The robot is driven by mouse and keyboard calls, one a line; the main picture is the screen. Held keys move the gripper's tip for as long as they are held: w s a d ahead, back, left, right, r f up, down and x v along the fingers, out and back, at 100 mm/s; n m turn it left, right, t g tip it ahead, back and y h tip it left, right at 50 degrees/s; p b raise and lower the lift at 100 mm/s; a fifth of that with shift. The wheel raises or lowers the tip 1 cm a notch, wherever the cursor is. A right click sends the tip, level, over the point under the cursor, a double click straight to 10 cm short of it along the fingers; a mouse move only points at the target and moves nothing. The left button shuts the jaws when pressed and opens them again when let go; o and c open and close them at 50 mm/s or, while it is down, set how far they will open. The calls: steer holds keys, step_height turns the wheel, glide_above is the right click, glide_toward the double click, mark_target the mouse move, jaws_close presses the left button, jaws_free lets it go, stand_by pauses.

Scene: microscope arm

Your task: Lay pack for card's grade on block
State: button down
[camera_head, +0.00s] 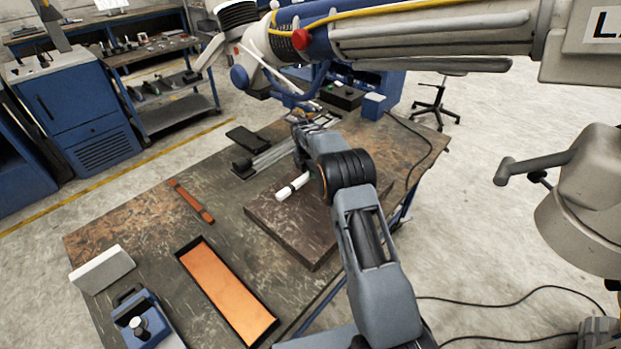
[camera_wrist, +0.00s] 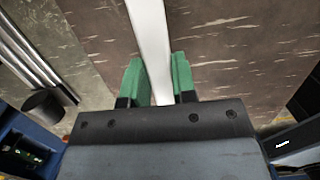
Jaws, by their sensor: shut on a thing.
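I cannot tell whether the pack touches the block. An orange pack (camera_head: 190,200) with a dark band lies on the table to the left. A pale upright stand (camera_head: 102,269) is at the left edge; no card face or grade is visible. My arm hides the gripper in the head view.
A black-rimmed tray with an orange floor (camera_head: 228,295) lies at the table's front. A blue device (camera_head: 142,318) stands left of it. Dark items and metal rails (camera_head: 267,157) lie behind the block. A large microscope arm (camera_head: 430,40) hangs overhead. Bare table surrounds the orange pack.

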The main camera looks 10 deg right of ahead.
mark_target(307, 176)
steer(key=shift+f+p, duration=0.3)
steer(key=shift+f, duration=1.45)
steer(key=shift+f, duration=0.1)
steer(key=c, duration=0.9)
jaws_free()
step_height(307, 176, up, 13)
steer(key=s+a+b, duration=0.1)
steer(key=s+a, duration=0.1)
steer(key=s+r+m+t, duration=0.1)
steer(key=s+r+m, duration=0.8)
steer(key=s, duration=0.1)
steer(key=shift+s+d+f+m+t+y, duration=0.15)
steer(key=shift+s+m+t+y, duration=0.15)
steer(key=shift+s+m, duration=3.15)
steer(key=shift+s+a+f+m+t+y, duration=0.15)
steer(key=shift+s+m+t, duration=0.3)
steer(key=shift+s+m, duration=2.95)
steer(key=shift+s+d+f+m+t+y, duration=0.25)
steer(key=shift+s+m, duration=0.8)
steer(key=shift+s, duration=4.75)
